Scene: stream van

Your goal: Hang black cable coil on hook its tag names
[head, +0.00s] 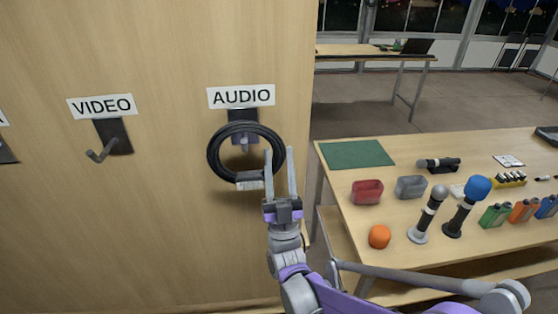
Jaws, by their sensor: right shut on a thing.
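The black cable coil (214,158) is a ring held upright against the wooden panel under the AUDIO sign (241,96). The AUDIO hook (245,142), on a dark plate, shows inside the ring near its top; I cannot tell whether the coil rests on it. A small pale tag (249,178) sits at the coil's lower part; its text is too small to read. My right gripper (279,157) is shut on the coil's right side. The VIDEO hook (103,151) under the VIDEO sign (101,106) is empty. My left gripper is out of view.
A table (345,232) at the right holds a green mat (357,154), a red bin (367,192), a grey bin (411,187), an orange ball-like item (379,237), and microphones, one with a blue top (477,188). Another sign and plate are cut off at the left edge.

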